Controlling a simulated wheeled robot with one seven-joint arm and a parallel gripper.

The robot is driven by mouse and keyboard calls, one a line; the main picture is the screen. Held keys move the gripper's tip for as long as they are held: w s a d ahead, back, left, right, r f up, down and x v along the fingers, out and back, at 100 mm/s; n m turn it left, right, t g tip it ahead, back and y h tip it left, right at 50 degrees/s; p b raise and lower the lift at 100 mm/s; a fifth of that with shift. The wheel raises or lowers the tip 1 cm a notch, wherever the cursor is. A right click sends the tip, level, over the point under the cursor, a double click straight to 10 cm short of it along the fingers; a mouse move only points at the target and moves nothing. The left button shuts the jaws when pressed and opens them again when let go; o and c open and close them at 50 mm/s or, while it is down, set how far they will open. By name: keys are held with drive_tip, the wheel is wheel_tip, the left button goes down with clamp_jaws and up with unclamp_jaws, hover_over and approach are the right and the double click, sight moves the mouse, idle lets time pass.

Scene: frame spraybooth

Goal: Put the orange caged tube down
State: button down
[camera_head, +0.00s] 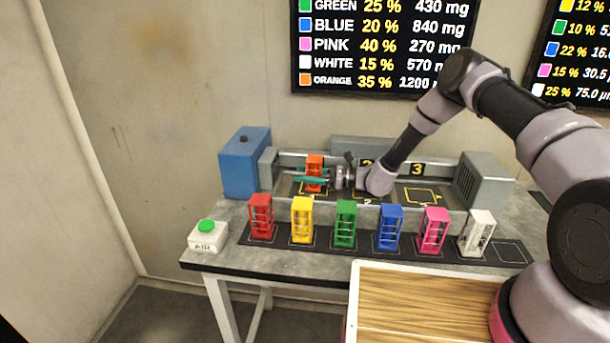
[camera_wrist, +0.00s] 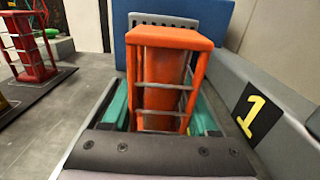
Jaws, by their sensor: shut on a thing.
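The orange caged tube (camera_head: 314,165) is upright in my gripper (camera_head: 311,180) at the left end of the grey machine bay, by the blue box. In the wrist view the orange caged tube (camera_wrist: 168,70) fills the middle, with teal fingers (camera_wrist: 160,118) on both sides of it. My gripper is shut on it.
Red (camera_head: 261,217), yellow (camera_head: 302,219), green (camera_head: 346,223), blue (camera_head: 389,227), pink (camera_head: 433,230) and white (camera_head: 477,233) caged tubes stand in a front row, with an empty outlined spot (camera_head: 510,252) at its right end. A blue box (camera_head: 245,162) and an AIR button (camera_head: 207,227) are at left.

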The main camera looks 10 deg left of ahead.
drive_tip(key=shift+c, duration=0.8)
unclamp_jaws()
drive_tip(key=shift+s+d+f, duration=0.15)
drive_tip(key=shift+s+f, duration=0.1)
drive_tip(key=shift+f, duration=0.4)
drive_tip(key=shift+w+r, duration=0.15)
drive_tip(key=shift+r, duration=0.35)
drive_tip(key=d, duration=0.8)
drive_tip(key=w+d, duration=0.1)
drive_tip(key=d, duration=0.2)
drive_tip(key=shift+d+r, duration=0.2)
drive_tip(key=shift+d, duration=0.2)
drive_tip(key=s+d+r+n+h, duration=0.3)
drive_tip(key=d+r, duration=0.1)
drive_tip(key=r, duration=0.5)
drive_tip(key=s+d+r+n+h, duration=0.3)
drive_tip(key=d+r+n, duration=0.1)
drive_tip(key=r, duration=0.5)
drive_tip(key=s+d+r+n+h, duration=0.3)
drive_tip(key=d+r+h, duration=0.15)
drive_tip(key=r, duration=0.45)
drive_tip(key=s+d+r+n+t+h, duration=0.3)
drive_tip(key=s+d+r+t+h, duration=0.2)
drive_tip(key=s+d+r, duration=0.9)
drive_tip(key=s+d+t, duration=0.2)
drive_tip(key=s+t, duration=0.1)
drive_tip(key=shift+s+d, duration=0.25)
drive_tip(key=shift+s, duration=0.15)
drive_tip(key=shift+r+h, duration=0.1)
drive_tip(key=shift+h, duration=0.15)
